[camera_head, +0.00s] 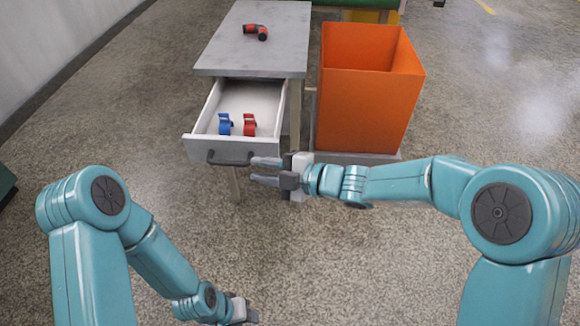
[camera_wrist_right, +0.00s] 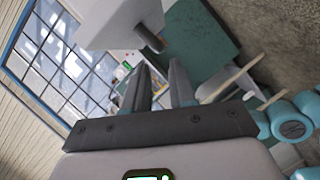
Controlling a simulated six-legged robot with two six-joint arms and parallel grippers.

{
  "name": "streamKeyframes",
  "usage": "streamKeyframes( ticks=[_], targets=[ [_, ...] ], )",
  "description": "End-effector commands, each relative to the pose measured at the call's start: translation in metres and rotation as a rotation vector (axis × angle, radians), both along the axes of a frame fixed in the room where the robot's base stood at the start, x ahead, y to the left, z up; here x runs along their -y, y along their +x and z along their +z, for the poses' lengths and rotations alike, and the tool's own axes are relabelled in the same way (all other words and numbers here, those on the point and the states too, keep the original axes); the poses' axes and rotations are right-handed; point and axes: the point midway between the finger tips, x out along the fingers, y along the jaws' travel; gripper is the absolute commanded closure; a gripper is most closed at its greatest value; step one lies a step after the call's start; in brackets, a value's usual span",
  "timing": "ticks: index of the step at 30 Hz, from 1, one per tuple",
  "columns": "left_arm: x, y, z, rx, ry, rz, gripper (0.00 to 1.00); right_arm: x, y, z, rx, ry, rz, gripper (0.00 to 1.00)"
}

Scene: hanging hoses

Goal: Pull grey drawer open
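The grey drawer (camera_head: 195,149) is pulled well out of the grey table, and its inside is visible. Its dark bar handle (camera_head: 228,158) is on the front face. My right gripper (camera_head: 254,171) is just right of the handle, its fingers pointing left and spread apart. The wrist view shows the same spread fingers (camera_wrist_right: 160,88) with nothing between them; a pale block, probably the drawer, is beyond them at the top. My left gripper (camera_head: 240,311) is low at the bottom edge, and its fingers do not show clearly.
A blue clamp-like item (camera_head: 225,125) and a red one (camera_head: 250,125) stand in the drawer. A red and black tool (camera_head: 256,32) lies on the table top (camera_head: 235,55). A tall orange bin (camera_head: 362,110) stands at the right. The floor in front is clear.

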Motion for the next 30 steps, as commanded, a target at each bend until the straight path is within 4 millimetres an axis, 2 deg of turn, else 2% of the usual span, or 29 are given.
streamKeyframes(
  ticks=[1,3,10,15,30],
  targets=[
    [0.001,-0.001,0.007,-0.002,0.000,-0.004,0.57,0.014,-0.004,0.007,-0.002,0.001,-0.006,0.75],
    [0.002,-0.002,0.011,-0.003,-0.002,-0.008,0.57,0.029,-0.009,0.010,-0.001,0.000,-0.005,0.75],
    [0.004,-0.004,0.018,-0.008,-0.003,-0.016,0.57,0.062,-0.022,0.015,-0.001,0.000,-0.002,0.75],
    [0.004,-0.005,0.018,-0.008,-0.003,-0.017,0.57,0.068,-0.025,0.016,0.001,-0.001,-0.001,0.75],
    [0.004,-0.004,0.018,-0.008,-0.003,-0.016,0.57,0.071,-0.024,0.014,-0.003,0.000,-0.007,0.75]
  ],
)
